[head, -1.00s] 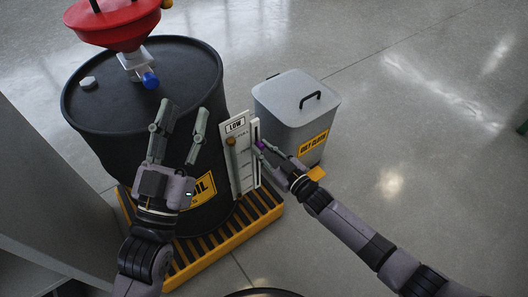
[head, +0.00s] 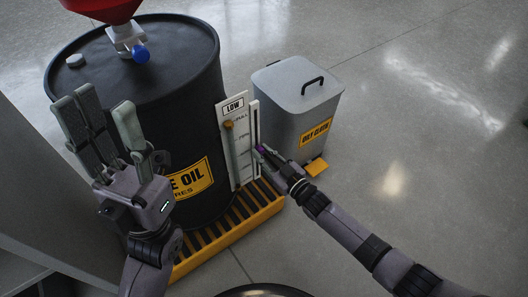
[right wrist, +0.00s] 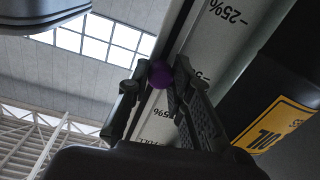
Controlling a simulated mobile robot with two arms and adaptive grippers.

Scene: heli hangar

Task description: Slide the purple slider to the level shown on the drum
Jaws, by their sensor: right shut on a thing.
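The black drum (head: 135,75) stands at the left with a yellow oil label. A white scale board (head: 246,165) stands in front of its right side, with a LOW sign (head: 234,106) on top and percent marks. A brown knob (head: 228,124) sits near the top of the board's left strip. The purple slider (head: 260,149) is about midway down the right-hand slot. My right gripper (head: 270,155) is shut on it; the right wrist view shows the purple ball (right wrist: 160,74) between the fingers. Its exact mark is unclear. My left gripper (head: 98,115) is open and empty before the drum.
A grey lidded bin (head: 295,95) with a yellow pedal stands just right of the board. The drum and board stand on a yellow slatted pallet (head: 237,222). A red funnel (head: 104,8) and blue tap (head: 141,53) are on the drum. The floor at right is clear.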

